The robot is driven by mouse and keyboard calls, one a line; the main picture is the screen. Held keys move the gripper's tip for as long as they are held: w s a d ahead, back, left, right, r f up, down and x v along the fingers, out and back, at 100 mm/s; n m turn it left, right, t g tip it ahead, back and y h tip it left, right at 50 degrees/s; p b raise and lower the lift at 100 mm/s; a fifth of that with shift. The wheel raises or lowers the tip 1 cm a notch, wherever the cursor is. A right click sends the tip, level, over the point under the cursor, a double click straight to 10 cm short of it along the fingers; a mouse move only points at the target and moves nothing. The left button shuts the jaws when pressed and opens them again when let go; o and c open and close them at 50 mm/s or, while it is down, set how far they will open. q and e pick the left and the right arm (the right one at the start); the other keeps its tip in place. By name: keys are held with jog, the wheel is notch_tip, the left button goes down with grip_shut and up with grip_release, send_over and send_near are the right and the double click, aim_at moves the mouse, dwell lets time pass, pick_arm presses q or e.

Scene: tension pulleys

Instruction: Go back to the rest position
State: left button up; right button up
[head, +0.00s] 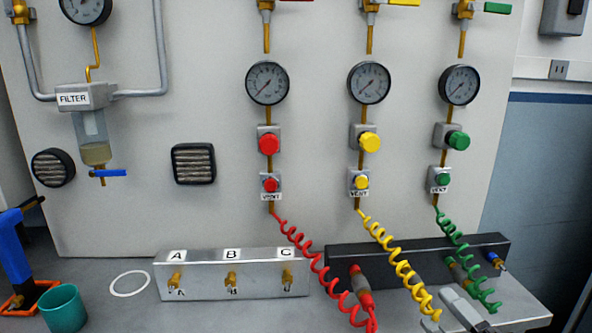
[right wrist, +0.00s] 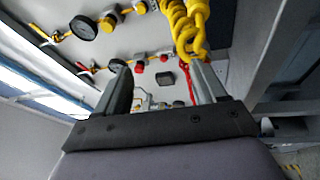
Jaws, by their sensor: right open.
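My right gripper (head: 440,312) is at the bottom right of the head view, in front of the bench, near the lower ends of the yellow coiled hose (head: 397,262) and the green coiled hose (head: 462,245). In the right wrist view my right gripper (right wrist: 162,72) has its two fingers well apart, with nothing held between them. The yellow coiled hose (right wrist: 184,25) hangs close by the right-hand finger there; whether it touches cannot be told. My left gripper is not in view.
The red coiled hose (head: 312,257) hangs to the left. A dark connector block (head: 400,256) and a metal block (head: 232,285) marked A, B, C stand on the bench. A teal cup (head: 62,310) and a white ring (head: 129,284) are at left. The panel with gauges stands behind.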

jog(key=s+a+f+m+g+h+p, duration=0.1)
jog(key=s+f+m+g, duration=0.3)
jog(key=s+f+m, duration=0.5)
jog(key=s+a+f+m+g+h+p, duration=0.1)
jog(key=s+a+f+m+g+h, duration=0.2)
jog(key=s+f+m, duration=0.6)
notch_tip(320, 180, down, 5)
jog(key=shift+s+a+r+m+g+h, duration=0.2)
jog(key=shift+s+m+g+h, duration=0.25)
jog(key=shift+g+h, duration=0.25)
